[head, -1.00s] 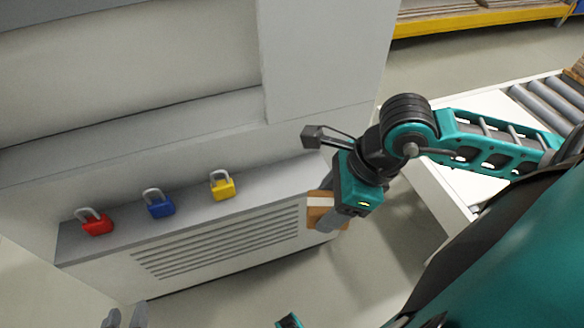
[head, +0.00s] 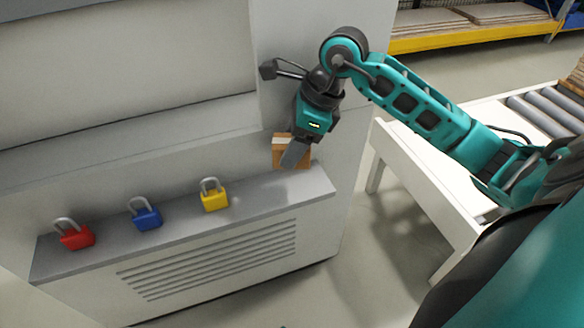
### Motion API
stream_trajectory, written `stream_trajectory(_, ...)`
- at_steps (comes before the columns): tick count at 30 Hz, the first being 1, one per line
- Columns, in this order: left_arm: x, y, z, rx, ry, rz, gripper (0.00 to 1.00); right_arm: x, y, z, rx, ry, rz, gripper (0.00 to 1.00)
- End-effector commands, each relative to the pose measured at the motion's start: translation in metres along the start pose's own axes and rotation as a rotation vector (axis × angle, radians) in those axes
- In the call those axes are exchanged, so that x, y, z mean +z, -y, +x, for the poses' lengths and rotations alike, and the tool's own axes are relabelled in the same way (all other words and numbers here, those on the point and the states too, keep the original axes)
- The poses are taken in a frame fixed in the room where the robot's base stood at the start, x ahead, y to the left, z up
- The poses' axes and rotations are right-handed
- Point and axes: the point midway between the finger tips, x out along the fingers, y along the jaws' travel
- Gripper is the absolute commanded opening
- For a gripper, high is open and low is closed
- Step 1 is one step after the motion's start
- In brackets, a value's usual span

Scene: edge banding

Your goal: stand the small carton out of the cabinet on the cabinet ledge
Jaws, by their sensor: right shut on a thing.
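The small carton (head: 283,157) is a brown box with a white strip on top. My right gripper (head: 294,154) is shut on it, its grey finger across the near side. The carton is over the right end of the cabinet ledge (head: 256,198), close to the cabinet wall. I cannot tell whether its underside touches the ledge. The ledge is a grey shelf above a slatted vent. My left gripper is not in view.
On the ledge stand a red padlock (head: 77,236), a blue padlock (head: 146,216) and a yellow padlock (head: 214,197). The right part of the ledge is clear. A white table (head: 425,178) and a roller conveyor (head: 545,114) stand at right.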

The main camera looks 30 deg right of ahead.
Motion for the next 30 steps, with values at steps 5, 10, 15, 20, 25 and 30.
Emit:
stream_trajectory(5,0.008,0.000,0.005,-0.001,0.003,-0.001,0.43,-0.011,-0.003,0.025,0.004,-0.001,0.000,0.27)
stream_trajectory(10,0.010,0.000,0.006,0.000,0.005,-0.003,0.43,-0.015,-0.003,0.034,0.003,-0.001,0.002,0.27)
stream_trajectory(15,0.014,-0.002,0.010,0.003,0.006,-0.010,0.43,-0.025,-0.003,0.058,0.005,0.000,0.003,0.27)
stream_trajectory(20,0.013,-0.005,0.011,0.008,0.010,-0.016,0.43,-0.027,0.001,0.066,0.001,0.000,0.001,0.27)
stream_trajectory(25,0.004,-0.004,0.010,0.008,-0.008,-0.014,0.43,-0.027,0.001,0.065,0.000,-0.001,0.000,0.27)
stream_trajectory(30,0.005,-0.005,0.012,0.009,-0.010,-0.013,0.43,-0.028,0.001,0.068,0.001,-0.001,0.000,0.60)
